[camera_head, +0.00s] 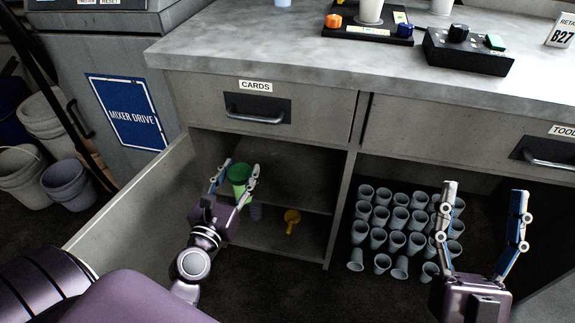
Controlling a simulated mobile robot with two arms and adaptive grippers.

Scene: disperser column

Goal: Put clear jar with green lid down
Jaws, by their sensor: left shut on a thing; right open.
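The clear jar with green lid (239,172) is between the fingers of my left gripper (236,177), in front of the open left cabinet under the counter. Its green top shows between the fingertips; its lower part is partly hidden by the gripper. My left gripper is shut on it. I cannot tell whether the jar touches the cabinet shelf (285,190). My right gripper (484,192) is open and empty, in front of the right cabinet opening.
Several grey cups (397,219) stand in rows in the right cabinet. A yellow object (292,220) is in the lower left cabinet. An open cabinet door (135,200) stands at left. The grey counter (250,45) above holds a black control box (468,50). Buckets (68,184) stand far left.

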